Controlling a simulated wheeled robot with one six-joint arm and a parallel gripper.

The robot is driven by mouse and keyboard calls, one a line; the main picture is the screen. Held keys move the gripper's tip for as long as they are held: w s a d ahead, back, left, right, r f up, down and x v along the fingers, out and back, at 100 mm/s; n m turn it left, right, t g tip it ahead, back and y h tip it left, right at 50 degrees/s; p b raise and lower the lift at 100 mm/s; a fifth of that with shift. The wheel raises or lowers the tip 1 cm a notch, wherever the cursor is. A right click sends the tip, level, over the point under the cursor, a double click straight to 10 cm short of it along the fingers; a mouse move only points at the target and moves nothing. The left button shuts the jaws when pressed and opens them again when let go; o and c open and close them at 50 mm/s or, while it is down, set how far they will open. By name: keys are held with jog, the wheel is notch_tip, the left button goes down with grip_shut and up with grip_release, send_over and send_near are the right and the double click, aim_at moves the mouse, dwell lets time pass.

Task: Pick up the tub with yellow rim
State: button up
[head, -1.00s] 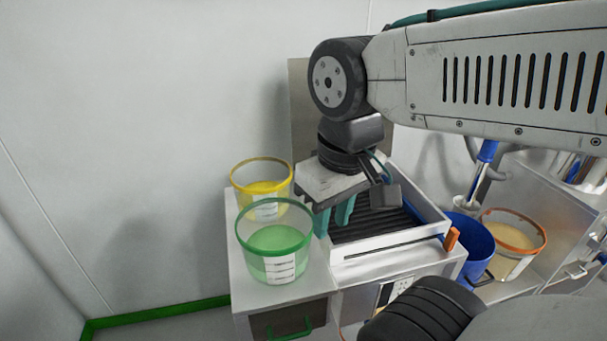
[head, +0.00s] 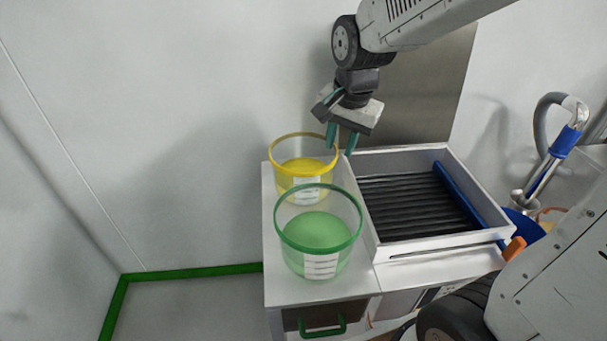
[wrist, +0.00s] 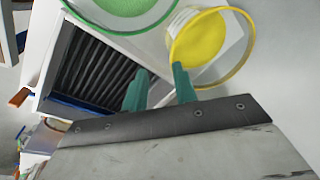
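The tub with the yellow rim (head: 304,167) is clear, holds yellow contents and has a white label. It stands upright on the white cabinet top, behind the green-rimmed tub. My gripper (head: 342,142) is at the tub's right rear in the head view, near the rim, its two teal fingers pointing down and apart with nothing between them. In the wrist view the yellow-rimmed tub (wrist: 207,45) is just beyond the fingers (wrist: 158,85), and one fingertip overlaps its rim. I cannot tell whether they touch.
The green-rimmed tub (head: 318,236) stands directly in front of the yellow-rimmed one. A white-walled tray with black rollers (head: 459,238) adjoins on the right. A wall lies behind and a steel panel (head: 425,85) stands at the back. A blue-handled hose (head: 560,145) is far right.

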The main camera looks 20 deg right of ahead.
aim_at(323, 179)
jog(key=w+f+m, duration=0.1)
jog(key=f, duration=0.4)
jog(key=w+f+m+g, duration=0.1)
jog(key=w+f, duration=0.1)
jog(key=f, duration=0.3)
jog(key=w+a+f+m, duration=0.1)
jog(key=w+f+m, duration=0.1)
jog(key=f, duration=0.3)
grip_shut()
jog(key=shift+w+r, duration=0.1)
dwell(1.0)
